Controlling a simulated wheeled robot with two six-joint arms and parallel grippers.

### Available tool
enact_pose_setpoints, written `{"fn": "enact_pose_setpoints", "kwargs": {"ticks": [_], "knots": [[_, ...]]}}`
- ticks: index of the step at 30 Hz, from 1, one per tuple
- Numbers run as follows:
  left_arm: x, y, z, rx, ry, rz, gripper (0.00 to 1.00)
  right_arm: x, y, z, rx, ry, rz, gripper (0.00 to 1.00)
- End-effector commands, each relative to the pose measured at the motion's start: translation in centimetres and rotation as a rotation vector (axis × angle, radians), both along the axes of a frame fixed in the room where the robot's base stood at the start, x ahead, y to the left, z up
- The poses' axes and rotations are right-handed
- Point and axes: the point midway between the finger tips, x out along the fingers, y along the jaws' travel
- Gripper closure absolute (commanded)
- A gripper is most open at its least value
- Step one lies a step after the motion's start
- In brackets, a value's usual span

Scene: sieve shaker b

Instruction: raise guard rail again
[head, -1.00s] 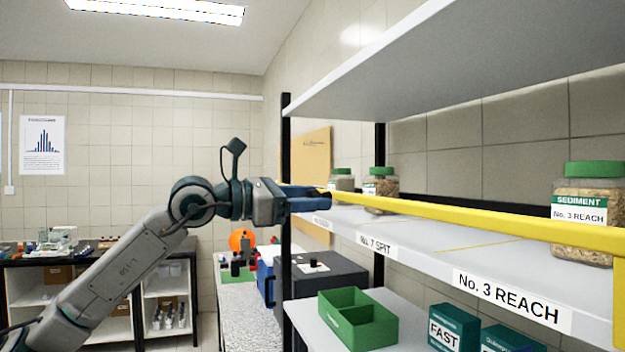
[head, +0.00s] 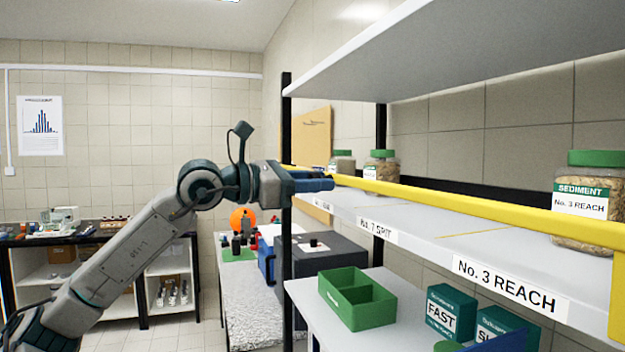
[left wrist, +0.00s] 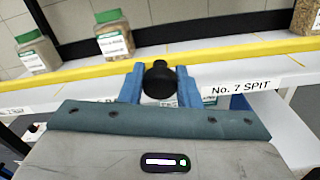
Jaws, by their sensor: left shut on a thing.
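The yellow guard rail (head: 450,206) runs along the front of the middle shelf, a little above the shelf's edge, and passes in front of the jars. It also crosses the left wrist view (left wrist: 230,53). The rail's far end attachment is hidden behind my gripper in the head view. My right gripper is not in view.
Sediment jars with green lids (head: 590,200) stand on the middle shelf (head: 470,240) behind the rail. An upper shelf (head: 480,80) hangs above. A black post (head: 286,130) stands close to my left gripper. A green divided bin (head: 357,300) sits on the lower shelf.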

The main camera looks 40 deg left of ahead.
Motion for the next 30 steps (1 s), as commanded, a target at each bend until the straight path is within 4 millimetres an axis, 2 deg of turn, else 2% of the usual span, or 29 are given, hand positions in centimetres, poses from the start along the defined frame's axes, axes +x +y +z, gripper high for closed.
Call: {"fn": "enact_pose_setpoints", "kwargs": {"ticks": [9,15,16,18,30], "knots": [[0.08,0.1,1.1,-0.006,-0.011,0.002,1.0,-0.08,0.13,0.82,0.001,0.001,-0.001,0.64],[0.09,0.13,1.01,-0.006,-0.013,0.002,1.0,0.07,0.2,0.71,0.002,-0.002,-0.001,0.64],[0.08,0.12,1.01,-0.006,-0.013,0.002,0.64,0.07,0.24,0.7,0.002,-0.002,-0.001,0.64],[0.08,0.11,0.98,-0.005,-0.012,0.002,0.5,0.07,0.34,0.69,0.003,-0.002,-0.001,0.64],[-0.21,0.2,0.59,-0.002,-0.007,0.002,0.48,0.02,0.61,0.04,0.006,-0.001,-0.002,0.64]]}}
